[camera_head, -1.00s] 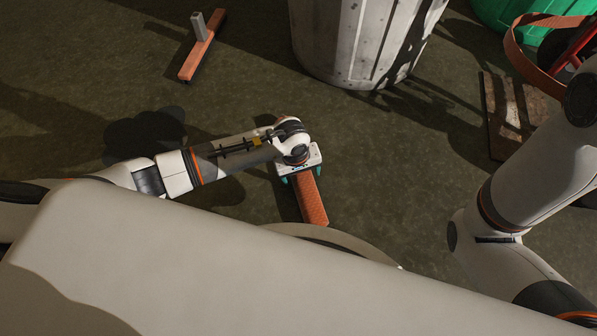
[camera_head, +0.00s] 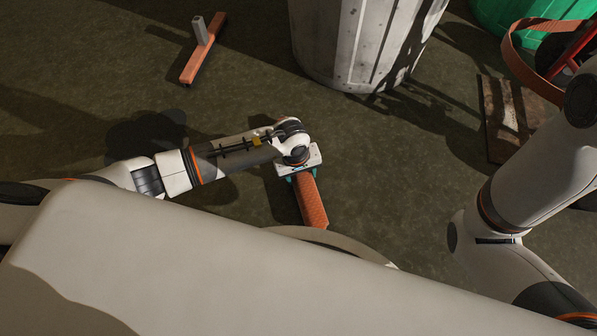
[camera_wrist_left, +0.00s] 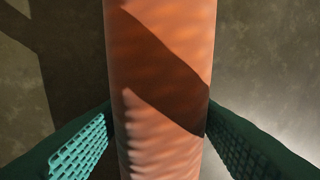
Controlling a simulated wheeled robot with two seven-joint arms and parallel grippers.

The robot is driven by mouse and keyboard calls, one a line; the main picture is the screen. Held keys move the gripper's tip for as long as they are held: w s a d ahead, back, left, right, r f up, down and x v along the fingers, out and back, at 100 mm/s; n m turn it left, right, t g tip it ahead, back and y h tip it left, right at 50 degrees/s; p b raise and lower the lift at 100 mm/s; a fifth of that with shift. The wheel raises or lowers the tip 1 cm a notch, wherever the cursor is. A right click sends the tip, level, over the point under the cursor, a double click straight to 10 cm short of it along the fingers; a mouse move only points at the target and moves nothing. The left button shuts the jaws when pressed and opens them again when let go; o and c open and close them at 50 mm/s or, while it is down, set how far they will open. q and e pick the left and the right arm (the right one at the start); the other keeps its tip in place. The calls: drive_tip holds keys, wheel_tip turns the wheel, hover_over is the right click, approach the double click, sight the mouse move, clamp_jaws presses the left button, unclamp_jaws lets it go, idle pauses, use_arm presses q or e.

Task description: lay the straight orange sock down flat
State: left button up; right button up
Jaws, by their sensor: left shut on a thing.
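The straight orange sock (camera_head: 311,205) is a long orange tube below my left gripper (camera_head: 303,176) in the head view. Its near end shows in front of the gripper, and a small bit of its far end shows behind the wrist; the middle is hidden. In the left wrist view the sock (camera_wrist_left: 160,60) runs top to bottom between the two teal fingers of my left gripper (camera_wrist_left: 158,140), which is shut on it. I cannot tell whether the sock touches the floor. My right arm shows at the right, but its gripper is out of view.
A grey ribbed bin (camera_head: 355,45) stands at the top middle. Another orange piece with a grey post (camera_head: 203,50) lies at the upper left. A wooden board (camera_head: 512,120), a curved orange band (camera_head: 520,60) and a green container (camera_head: 535,15) are at the right. The floor around the sock is bare.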

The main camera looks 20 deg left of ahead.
use_arm(q)
drive_tip(key=shift+r+p, duration=1.4)
drive_tip(key=shift+r, duration=0.45)
